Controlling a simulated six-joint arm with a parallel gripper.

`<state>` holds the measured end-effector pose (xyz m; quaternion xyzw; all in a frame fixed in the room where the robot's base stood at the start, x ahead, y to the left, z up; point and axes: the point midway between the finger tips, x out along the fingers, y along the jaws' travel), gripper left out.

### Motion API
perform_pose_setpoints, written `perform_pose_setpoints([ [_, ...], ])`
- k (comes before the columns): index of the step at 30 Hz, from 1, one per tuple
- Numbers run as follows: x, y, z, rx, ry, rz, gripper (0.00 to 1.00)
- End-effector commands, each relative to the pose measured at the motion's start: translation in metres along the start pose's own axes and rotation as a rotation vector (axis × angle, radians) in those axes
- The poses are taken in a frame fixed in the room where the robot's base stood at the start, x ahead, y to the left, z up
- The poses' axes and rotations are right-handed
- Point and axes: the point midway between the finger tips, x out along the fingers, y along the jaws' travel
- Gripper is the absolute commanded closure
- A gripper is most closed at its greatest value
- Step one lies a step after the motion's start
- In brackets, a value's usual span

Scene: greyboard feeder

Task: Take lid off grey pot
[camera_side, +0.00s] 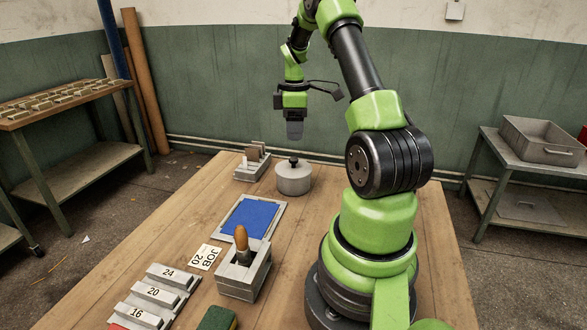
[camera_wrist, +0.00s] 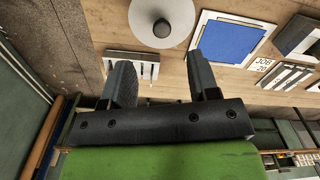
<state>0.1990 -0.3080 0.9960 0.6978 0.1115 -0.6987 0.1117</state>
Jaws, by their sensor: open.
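The grey pot (camera_side: 294,182) stands on the wooden table towards its far end, with its lid (camera_side: 293,163) on and a dark knob (camera_side: 294,159) on top. In the wrist view the round lid (camera_wrist: 178,34) shows at the top edge, with its dark knob (camera_wrist: 162,28). My gripper (camera_side: 295,131) is above the table, beyond and higher than the pot, apart from the lid. In the wrist view my gripper (camera_wrist: 164,82) has its two fingers spread, with nothing between them. The pot's body is mostly hidden under the lid in the wrist view.
A slotted grey block (camera_side: 252,166) stands left of the pot. Nearer are a blue pad in a grey tray (camera_side: 231,230), a grey box with a wooden-handled tool (camera_side: 244,272), a JOB 20 card (camera_side: 205,257) and numbered blocks (camera_side: 156,295). Bare table lies right of the blue pad.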

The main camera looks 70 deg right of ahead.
Motion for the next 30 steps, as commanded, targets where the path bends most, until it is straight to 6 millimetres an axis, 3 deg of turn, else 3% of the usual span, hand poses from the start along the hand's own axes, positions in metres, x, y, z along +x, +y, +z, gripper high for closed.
perform_pose_setpoints([
  [3, 0.019, -0.001, 0.0, 0.0, 0.0, -0.005, 0.45],
  [11, 0.043, -0.002, -0.002, 0.001, 0.001, -0.004, 0.45],
  [18, 0.078, -0.003, -0.003, 0.003, 0.001, -0.003, 0.45],
  [27, 0.084, -0.002, -0.003, 0.002, 0.001, 0.001, 0.45],
  [30, 0.084, -0.002, -0.003, 0.002, 0.001, 0.001, 0.66],
])
